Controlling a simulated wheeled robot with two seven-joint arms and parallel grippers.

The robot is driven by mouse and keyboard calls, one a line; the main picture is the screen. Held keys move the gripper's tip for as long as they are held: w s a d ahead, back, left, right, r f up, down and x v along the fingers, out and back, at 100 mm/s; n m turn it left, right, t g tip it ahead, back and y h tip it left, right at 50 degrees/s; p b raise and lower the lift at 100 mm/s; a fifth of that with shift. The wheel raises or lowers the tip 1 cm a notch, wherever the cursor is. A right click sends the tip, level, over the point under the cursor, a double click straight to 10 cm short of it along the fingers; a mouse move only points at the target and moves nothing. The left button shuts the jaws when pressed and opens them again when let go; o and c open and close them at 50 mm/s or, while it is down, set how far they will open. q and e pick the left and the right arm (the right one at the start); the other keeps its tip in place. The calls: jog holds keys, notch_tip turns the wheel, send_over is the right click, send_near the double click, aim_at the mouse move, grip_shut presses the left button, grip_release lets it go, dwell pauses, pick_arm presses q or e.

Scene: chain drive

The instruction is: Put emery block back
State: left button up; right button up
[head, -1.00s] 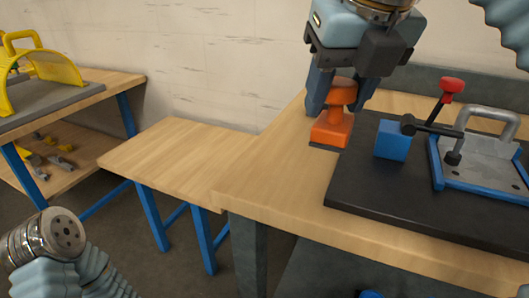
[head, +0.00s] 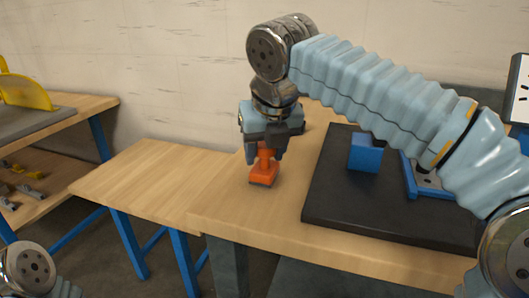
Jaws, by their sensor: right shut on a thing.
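The emery block (head: 264,176) is an orange block with a knob handle and a dark underside. It is upright at the left part of the workbench (head: 225,210), left of the black mat. My right gripper (head: 265,157) points down and is shut on its handle. I cannot tell whether the block touches the bench top or is just above it. My left gripper is out of view; only part of my left arm shows at the bottom left.
A black mat (head: 325,205) carries a blue block (head: 365,153) and a blue-framed fixture (head: 410,178), partly hidden behind my right arm. A lower wooden table (head: 140,180) is clear at left. A shelf with a yellow guard (head: 22,93) stands at far left.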

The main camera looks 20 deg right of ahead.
jog(key=shift+f, duration=0.25)
jog(key=o, duration=1.1)
jog(key=v, duration=1.2)
jog(key=shift+p, duration=0.3)
jog(key=shift+r, duration=0.1)
